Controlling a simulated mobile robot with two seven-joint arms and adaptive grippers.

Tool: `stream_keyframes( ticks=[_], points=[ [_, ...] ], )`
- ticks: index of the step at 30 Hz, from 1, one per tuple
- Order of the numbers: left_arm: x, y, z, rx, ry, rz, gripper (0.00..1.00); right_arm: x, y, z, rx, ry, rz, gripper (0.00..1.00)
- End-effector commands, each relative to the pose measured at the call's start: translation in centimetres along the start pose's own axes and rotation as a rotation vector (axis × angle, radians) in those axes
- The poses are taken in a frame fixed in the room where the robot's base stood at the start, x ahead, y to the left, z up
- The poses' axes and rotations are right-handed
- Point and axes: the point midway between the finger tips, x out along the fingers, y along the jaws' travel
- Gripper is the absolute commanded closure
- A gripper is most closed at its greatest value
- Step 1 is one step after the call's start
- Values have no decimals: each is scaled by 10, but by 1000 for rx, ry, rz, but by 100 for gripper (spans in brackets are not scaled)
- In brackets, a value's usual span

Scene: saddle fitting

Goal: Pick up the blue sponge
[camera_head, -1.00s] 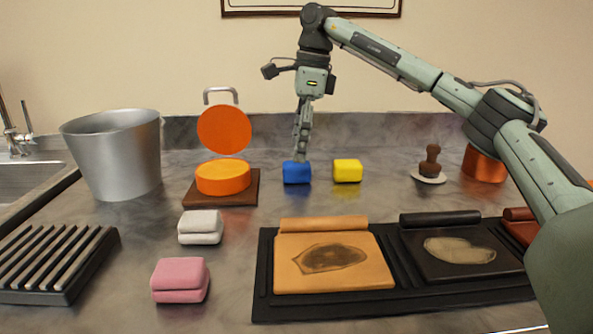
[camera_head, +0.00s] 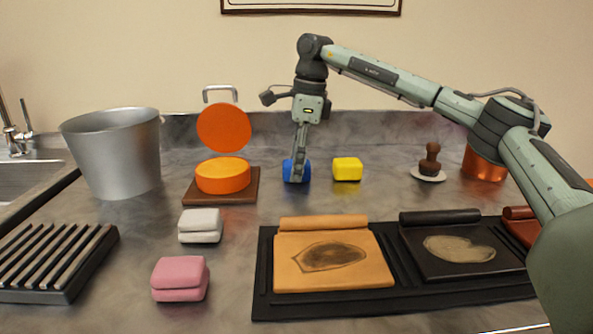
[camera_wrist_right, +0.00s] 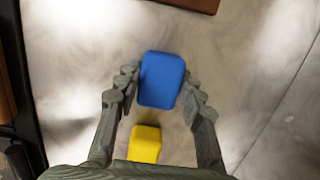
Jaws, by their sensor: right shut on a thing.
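The blue sponge (camera_head: 305,171) is at the back middle of the counter, just left of the yellow sponge. My right gripper (camera_head: 296,178) reaches down over it from above and partly hides it. In the right wrist view the blue sponge (camera_wrist_right: 161,79) sits between the two fingers of my right gripper (camera_wrist_right: 160,85), which are shut on its sides. In the head view the sponge appears at counter level; I cannot tell whether it is clear of the surface. My left gripper is not in view.
A yellow sponge (camera_head: 347,169) stands close to the right. An orange round tin with a raised lid (camera_head: 223,176) is to the left. White (camera_head: 200,226) and pink (camera_head: 180,279) sponges lie nearer. A black tray (camera_head: 262,300) with leather pieces fills the front right.

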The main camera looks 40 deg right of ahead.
Motion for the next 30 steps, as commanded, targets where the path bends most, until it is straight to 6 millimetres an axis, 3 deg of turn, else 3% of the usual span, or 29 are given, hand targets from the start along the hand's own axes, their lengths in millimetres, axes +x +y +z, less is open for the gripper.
stream_keyframes(
  ticks=[11,20,30],
  points=[
    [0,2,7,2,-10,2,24,-4,0,1,0,0,0,86],
    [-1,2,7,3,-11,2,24,-43,-1,8,-1,-3,-2,86],
    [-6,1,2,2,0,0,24,-72,27,79,-6,0,-1,86]
  ],
)
